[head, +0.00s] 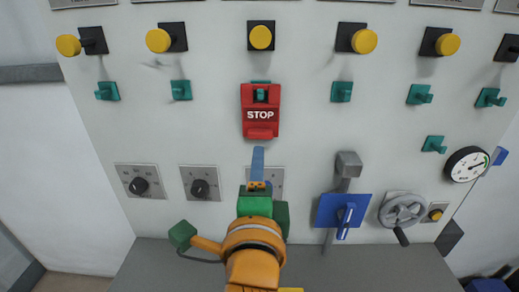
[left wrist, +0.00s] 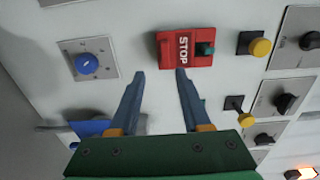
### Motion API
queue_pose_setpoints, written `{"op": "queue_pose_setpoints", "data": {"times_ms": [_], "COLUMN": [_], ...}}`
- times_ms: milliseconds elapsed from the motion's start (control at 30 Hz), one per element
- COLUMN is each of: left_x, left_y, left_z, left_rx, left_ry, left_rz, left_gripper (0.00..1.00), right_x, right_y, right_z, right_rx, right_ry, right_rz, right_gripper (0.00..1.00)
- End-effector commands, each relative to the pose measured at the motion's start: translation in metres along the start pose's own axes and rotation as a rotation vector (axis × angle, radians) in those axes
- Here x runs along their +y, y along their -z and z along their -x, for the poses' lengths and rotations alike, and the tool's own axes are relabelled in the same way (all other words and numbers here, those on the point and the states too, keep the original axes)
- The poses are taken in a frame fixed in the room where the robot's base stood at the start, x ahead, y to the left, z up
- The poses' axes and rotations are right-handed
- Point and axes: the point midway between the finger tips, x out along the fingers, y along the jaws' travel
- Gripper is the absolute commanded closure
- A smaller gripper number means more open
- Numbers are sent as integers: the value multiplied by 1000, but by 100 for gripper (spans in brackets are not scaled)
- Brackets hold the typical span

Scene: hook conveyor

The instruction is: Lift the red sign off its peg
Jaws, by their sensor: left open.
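The red sign (head: 261,122) with white STOP lettering hangs on a teal peg (head: 261,96) on the pale panel, in the middle of the head view. In the left wrist view the sign (left wrist: 175,50) is turned sideways, with the teal peg (left wrist: 204,48) at its right. My left gripper (head: 258,152) is just below the sign in the head view. In the left wrist view its blue fingers (left wrist: 160,74) are spread with nothing between them. One fingertip overlaps the sign's near edge in the picture; I cannot tell if they touch. My right gripper is not in view.
Empty teal pegs (head: 181,90) and yellow buttons (head: 261,37) stick out of the panel around the sign. Lower down are black knobs (head: 139,186), a blue lever plate (head: 343,211), a grey handwheel (head: 403,210) and a gauge (head: 466,164). The panel beside the sign is clear.

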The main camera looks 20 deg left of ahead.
Motion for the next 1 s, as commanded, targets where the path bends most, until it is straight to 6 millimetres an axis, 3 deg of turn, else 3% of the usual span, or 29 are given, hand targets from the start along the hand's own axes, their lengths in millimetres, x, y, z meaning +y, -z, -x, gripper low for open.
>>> {"op": "queue_pose_setpoints", "data": {"times_ms": [167, 500, 800, 1000], "left_x": [1, 3, -2, 0], "left_y": [0, 0, 0, 0], "left_z": [-13, -70, -112, -122], "left_rx": [-3, -1, -1, 0], "left_ry": [3, -2, -1, -1], "left_rz": [-4, -1, -2, 0], "left_gripper": [52, 52, 52, 52], "right_x": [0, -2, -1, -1], "right_y": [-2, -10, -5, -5], "right_z": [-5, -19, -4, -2], "right_rx": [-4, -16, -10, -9], "right_ry": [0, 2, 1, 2], "right_rz": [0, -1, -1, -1], "right_gripper": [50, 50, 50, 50]}}
